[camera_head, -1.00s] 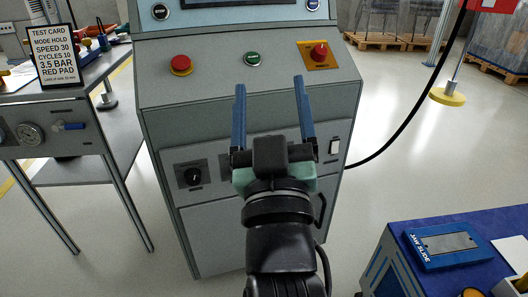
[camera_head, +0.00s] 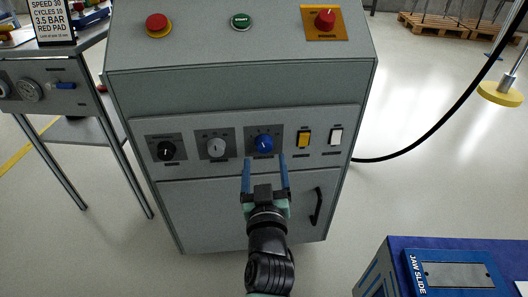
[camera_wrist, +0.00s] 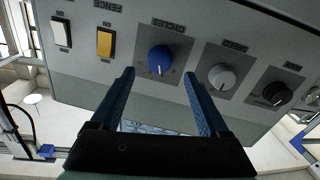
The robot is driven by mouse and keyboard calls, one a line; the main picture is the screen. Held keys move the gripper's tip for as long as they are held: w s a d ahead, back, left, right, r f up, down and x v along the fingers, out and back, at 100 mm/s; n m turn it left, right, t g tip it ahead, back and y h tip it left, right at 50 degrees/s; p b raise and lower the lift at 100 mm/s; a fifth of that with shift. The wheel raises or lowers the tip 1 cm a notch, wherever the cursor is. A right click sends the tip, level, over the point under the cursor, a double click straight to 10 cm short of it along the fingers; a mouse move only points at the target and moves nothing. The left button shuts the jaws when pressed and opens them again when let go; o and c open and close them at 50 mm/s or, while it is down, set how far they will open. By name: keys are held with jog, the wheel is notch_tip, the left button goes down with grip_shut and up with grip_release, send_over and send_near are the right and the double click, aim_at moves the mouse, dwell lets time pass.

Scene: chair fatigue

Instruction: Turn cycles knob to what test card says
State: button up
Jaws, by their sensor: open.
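The cycles knob is blue (camera_head: 265,143), on a dark plate on the front of the grey cabinet; the wrist view shows the word CYCLES beside this knob (camera_wrist: 159,60). My gripper (camera_head: 265,160) is open and empty, its two blue fingers just below the knob in the head view. In the wrist view the fingertips (camera_wrist: 158,74) sit apart at either side of the knob's lower edge; I cannot tell if they touch the panel. The knob's exact setting is too small to read.
A grey knob (camera_head: 216,147) and a black knob (camera_head: 166,150) are left of the blue one. A yellow switch (camera_head: 304,139) and a white switch (camera_head: 336,136) are right. A cabinet handle (camera_head: 317,206) is below. A blue-topped table (camera_head: 397,243) stands at the lower right.

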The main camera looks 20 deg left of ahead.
aim_at(264, 148)
jog(key=shift+b+x, duration=0.4)
jog(key=shift+x, duration=2)
jog(key=shift+c, duration=0.3)
grip_shut()
